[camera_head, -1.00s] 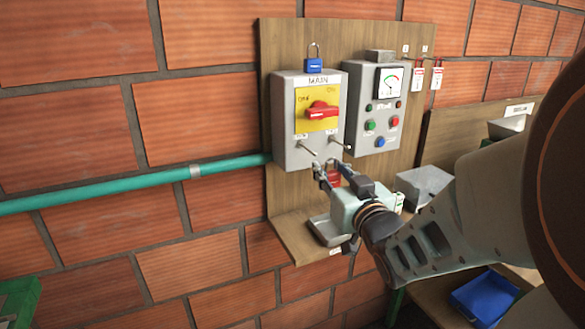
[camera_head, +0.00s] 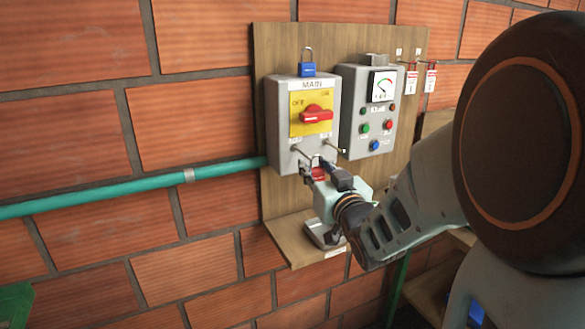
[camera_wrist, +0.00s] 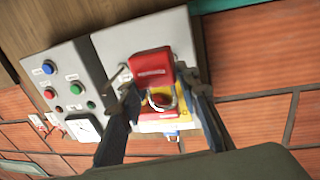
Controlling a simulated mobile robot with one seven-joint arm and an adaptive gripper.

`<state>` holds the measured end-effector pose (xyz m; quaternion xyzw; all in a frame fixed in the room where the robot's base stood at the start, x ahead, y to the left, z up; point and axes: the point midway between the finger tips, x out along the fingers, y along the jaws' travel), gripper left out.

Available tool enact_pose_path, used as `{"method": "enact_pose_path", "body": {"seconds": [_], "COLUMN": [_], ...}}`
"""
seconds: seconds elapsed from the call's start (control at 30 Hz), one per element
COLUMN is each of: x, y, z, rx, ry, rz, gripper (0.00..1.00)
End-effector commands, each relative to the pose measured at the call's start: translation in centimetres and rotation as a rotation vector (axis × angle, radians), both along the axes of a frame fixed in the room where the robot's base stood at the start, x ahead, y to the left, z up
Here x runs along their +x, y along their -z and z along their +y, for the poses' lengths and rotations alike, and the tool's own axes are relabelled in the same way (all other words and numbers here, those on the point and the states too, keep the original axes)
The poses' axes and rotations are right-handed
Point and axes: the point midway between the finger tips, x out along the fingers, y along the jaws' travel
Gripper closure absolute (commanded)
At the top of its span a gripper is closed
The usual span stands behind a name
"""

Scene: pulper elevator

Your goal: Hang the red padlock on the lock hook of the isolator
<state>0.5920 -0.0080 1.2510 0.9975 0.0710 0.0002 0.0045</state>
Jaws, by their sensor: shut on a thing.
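The red padlock (camera_head: 318,175) is held between the fingers of my gripper (camera_head: 328,177), shackle up, just below the isolator (camera_head: 283,115). The isolator is a grey box marked MAIN, with a red handle (camera_head: 317,115) on a yellow plate. Two metal hooks stick out low on its front, a left one (camera_head: 301,153) and a right one (camera_head: 334,149). The shackle is near the hooks; I cannot tell whether it touches one. In the wrist view the padlock (camera_wrist: 152,66) appears upside down between my fingertips (camera_wrist: 157,82), its shackle overlapping the red handle.
Red-and-white tags (camera_head: 411,82) hang farther right. A wooden shelf (camera_head: 290,240) with a grey tray lies below.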

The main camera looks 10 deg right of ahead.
Motion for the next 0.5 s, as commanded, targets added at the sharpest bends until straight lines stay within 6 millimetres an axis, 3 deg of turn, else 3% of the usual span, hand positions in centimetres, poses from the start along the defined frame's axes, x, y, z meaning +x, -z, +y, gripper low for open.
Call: {"method": "enact_pose_path", "body": {"seconds": [0.5], "x": [3.0], "y": [0.2], "z": [1.0], "rx": [0.0], "ry": [0.0], "rz": [0.0], "gripper": [0.97]}}
